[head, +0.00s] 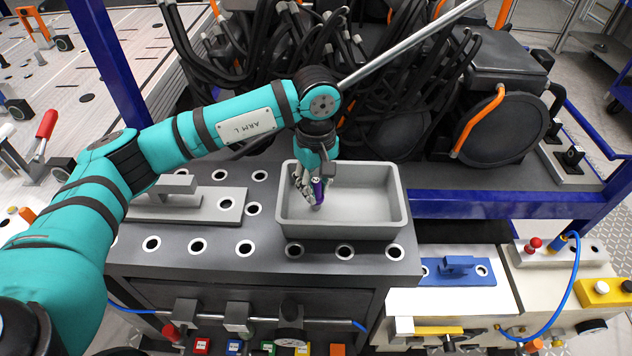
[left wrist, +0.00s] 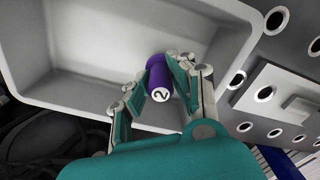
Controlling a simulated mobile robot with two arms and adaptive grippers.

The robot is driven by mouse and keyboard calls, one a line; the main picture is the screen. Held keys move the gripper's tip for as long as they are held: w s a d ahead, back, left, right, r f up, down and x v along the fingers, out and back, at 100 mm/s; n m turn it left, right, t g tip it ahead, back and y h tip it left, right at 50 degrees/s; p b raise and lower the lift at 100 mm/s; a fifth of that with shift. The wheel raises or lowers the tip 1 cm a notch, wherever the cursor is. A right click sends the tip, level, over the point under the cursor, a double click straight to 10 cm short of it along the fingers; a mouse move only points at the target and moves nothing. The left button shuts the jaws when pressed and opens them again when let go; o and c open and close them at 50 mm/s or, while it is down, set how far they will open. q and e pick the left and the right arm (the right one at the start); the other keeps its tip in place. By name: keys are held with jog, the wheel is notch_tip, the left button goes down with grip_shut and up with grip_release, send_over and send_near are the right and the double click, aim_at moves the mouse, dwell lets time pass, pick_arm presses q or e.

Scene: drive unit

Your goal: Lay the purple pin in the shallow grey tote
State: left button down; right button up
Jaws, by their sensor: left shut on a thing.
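The purple pin (head: 318,190) is in the fingers of my left gripper (head: 312,188), over the left part of the shallow grey tote (head: 365,222). In the left wrist view the pin (left wrist: 155,72) has a white end marked "2" and sits between the two fingers of the gripper (left wrist: 155,88). The tote (left wrist: 85,92) looks otherwise empty there. The gripper is shut on the pin. I cannot tell whether the pin's lower end touches the tote floor. My right gripper is not in view.
The tote stands on a dark bench top (head: 220,262) with several white-ringed holes. A grey plate with a raised block (head: 190,205) lies left of the tote. Black cables and a metal bar (head: 405,45) are behind it. A blue fixture (head: 458,268) is lower right.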

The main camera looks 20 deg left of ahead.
pick_arm(q)
jog(key=c, duration=1.1)
grip_release()
jog(key=shift+c, duration=0.2)
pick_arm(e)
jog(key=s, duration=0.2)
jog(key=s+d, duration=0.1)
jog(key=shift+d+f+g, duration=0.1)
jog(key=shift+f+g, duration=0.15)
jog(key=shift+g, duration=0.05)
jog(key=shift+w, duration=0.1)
pick_arm(q)
jog(key=shift+w+r, duration=0.1)
jog(key=shift+r, duration=0.15)
notch_tip(320, 180, up, 11)
jog(key=b, duration=0.4)
jog(key=shift+d+f, duration=0.1)
jog(key=shift+f, duration=0.05)
jog(key=shift+r, duration=0.45)
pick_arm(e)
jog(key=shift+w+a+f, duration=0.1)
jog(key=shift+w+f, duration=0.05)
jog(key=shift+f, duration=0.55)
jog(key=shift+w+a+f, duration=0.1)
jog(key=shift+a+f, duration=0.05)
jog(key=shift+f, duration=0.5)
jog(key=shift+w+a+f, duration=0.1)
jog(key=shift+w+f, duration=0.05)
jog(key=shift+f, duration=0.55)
